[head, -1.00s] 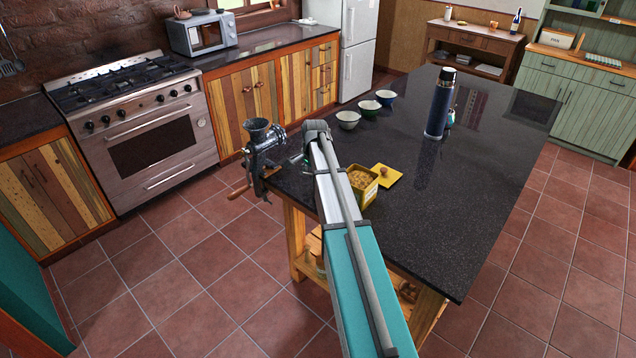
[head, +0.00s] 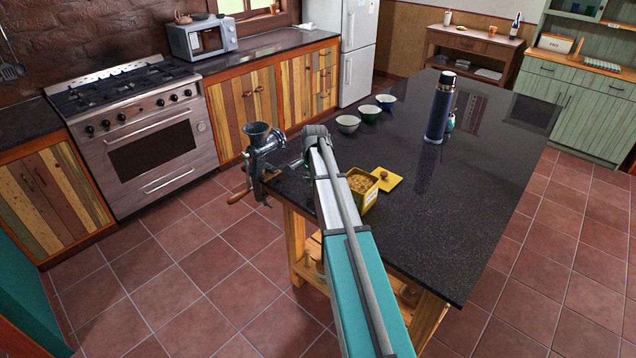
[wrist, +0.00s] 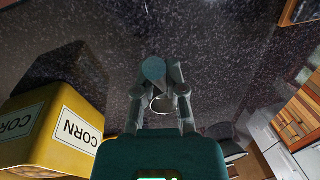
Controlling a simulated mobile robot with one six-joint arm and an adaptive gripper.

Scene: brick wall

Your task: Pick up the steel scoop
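I cannot clearly make out the steel scoop. A small greyish piece (head: 297,163) shows beside my gripper in the head view, between it and the grinder, but I cannot tell whether it is the scoop or a finger. In the wrist view a thin pale curve (wrist: 160,106) shows between my fingers; it may be part of the scoop. My gripper (wrist: 164,72) is low over the dark worktop, its fingertips near each other with a round teal end between or on them. In the head view my arm mostly hides the gripper (head: 311,143).
A yellow corn tin (head: 366,196) stands just right of my arm, close at left in the wrist view (wrist: 68,135). Its lid (head: 390,180) lies beside it. A metal grinder (head: 263,145) is at the table's left edge. Bowls (head: 348,124) and a blue flask (head: 439,110) stand farther back.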

